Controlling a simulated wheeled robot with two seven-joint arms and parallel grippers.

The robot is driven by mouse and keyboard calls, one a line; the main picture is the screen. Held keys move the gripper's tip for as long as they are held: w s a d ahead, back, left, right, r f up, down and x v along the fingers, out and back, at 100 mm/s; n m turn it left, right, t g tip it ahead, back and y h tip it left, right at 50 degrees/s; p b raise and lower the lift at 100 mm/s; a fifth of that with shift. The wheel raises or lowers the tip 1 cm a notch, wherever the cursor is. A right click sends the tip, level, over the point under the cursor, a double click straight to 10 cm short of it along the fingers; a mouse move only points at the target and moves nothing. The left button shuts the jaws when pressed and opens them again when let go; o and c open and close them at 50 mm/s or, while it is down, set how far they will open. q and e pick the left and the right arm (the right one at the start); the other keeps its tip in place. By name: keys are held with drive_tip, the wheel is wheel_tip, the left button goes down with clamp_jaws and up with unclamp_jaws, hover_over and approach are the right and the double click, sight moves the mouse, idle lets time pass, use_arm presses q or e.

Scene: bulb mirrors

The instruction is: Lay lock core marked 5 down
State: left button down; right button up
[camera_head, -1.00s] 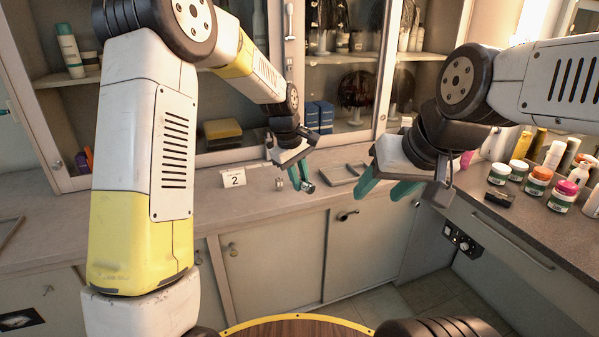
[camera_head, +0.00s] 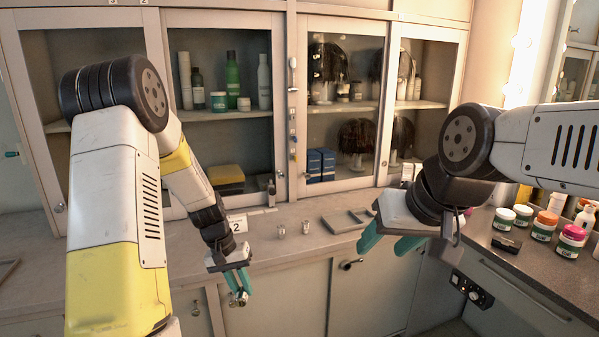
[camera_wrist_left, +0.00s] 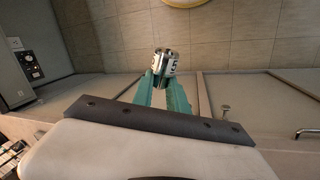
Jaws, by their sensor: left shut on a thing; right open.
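My left gripper (camera_head: 236,282) is shut on a small metal lock core (camera_head: 240,299), in front of the counter's front edge in the head view. In the left wrist view the lock core (camera_wrist_left: 165,62) sticks out past the teal fingertips (camera_wrist_left: 163,85), and a dark mark like a 5 shows on its pale side. Two similar small metal cylinders (camera_head: 281,231) (camera_head: 306,227) stand on the counter; their marks are too small to read. My right gripper (camera_head: 388,243) is open and empty, at the right in the head view.
A white card marked 2 (camera_head: 237,225) stands on the counter (camera_head: 140,262) left of the cylinders. A shallow grey tray (camera_head: 345,222) lies to their right. Glass-fronted cabinets rise behind. Jars (camera_head: 544,226) and bottles crowd the right counter. The left counter is mostly bare.

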drive_tip(key=w+a+r+t+y, duration=0.1)
drive_tip(key=w+a+r+y, duration=0.1)
drive_tip(key=w+a, duration=0.5)
drive_tip(key=w+a+r+t+y, duration=0.1)
drive_tip(key=w+a+r+y, duration=0.1)
drive_tip(key=a, duration=1)
drive_tip(key=w+a+r+t+y, duration=0.2)
drive_tip(key=w+a, duration=0.3)
drive_tip(key=a, duration=0.4)
drive_tip(key=w+a+f+m+h, duration=0.4)
drive_tip(key=w+a+f, duration=0.1)
drive_tip(key=f, duration=0.3)
drive_tip(key=s+d+f+m+g+h, duration=0.2)
drive_tip(key=s+d+f+m+h, duration=0.25)
drive_tip(key=d+f+h, duration=0.45)
use_arm(q)
drive_tip(key=w+d+r+m+g, duration=0.2)
drive_tip(key=w+d+r+m, duration=0.2)
drive_tip(key=d+r+m, duration=0.4)
drive_tip(key=d+r, duration=0.3)
drive_tip(key=shift+w+d+r+y, duration=0.15)
drive_tip(key=shift+w+r+y, duration=0.15)
drive_tip(key=shift+w+y, duration=0.1)
use_arm(e)
drive_tip(key=shift+m+y, duration=0.45)
drive_tip(key=shift+y, duration=0.15)
drive_tip(key=x, duration=0.8)
drive_tip(key=shift+d+r, duration=0.1)
drive_tip(key=shift+d, duration=0.2)
